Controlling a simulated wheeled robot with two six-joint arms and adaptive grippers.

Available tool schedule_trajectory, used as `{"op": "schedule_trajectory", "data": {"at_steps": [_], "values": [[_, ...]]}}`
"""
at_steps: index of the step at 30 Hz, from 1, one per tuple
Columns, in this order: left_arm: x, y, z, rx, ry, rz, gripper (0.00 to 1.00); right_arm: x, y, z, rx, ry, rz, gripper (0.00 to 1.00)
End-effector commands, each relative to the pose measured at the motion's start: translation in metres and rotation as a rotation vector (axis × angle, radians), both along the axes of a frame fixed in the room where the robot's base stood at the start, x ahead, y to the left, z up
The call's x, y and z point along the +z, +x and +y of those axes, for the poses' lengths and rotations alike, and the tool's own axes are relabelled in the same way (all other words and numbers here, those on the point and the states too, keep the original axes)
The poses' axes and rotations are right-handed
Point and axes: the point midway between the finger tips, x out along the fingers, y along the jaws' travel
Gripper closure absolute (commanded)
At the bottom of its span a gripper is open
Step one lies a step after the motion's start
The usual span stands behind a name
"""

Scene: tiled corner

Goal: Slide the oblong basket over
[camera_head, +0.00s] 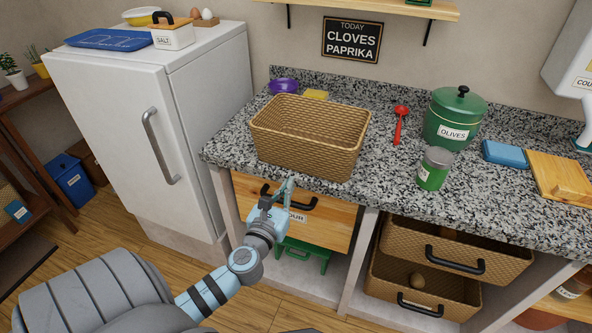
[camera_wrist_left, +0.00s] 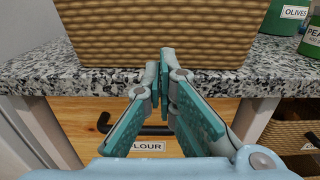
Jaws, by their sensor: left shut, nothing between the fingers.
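The oblong basket (camera_head: 306,140) is tan, woven and open-topped. It stands upright on the speckled counter, near its front left part. In the left wrist view the basket (camera_wrist_left: 160,30) fills the top middle. My left gripper (camera_head: 286,186) is shut and empty at the counter's front edge, right in front of the basket's near side. In the left wrist view its fingertips (camera_wrist_left: 160,58) overlap the lower basket wall; I cannot tell whether they touch it. My right gripper is not in view.
A purple bowl (camera_head: 284,86) and a yellow block (camera_head: 316,94) sit behind the basket. The flour drawer (camera_head: 325,216) is below.

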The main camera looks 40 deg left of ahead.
Motion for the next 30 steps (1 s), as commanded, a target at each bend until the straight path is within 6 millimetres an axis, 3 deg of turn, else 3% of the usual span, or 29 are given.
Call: {"op": "schedule_trajectory", "data": {"at_steps": [3, 9, 25, 30], "values": [[0.001, 0.025, 0.009, 0.002, 0.000, -0.002, 1.00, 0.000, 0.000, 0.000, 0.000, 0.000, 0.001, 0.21], [0.000, 0.055, 0.021, 0.000, -0.002, -0.001, 1.00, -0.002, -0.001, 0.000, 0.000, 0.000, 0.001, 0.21], [-0.001, 0.069, 0.026, 0.000, -0.002, 0.000, 1.00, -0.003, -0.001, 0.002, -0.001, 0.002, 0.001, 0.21], [-0.001, 0.090, 0.035, 0.002, -0.003, -0.001, 1.00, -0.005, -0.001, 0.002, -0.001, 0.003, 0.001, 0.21]]}}
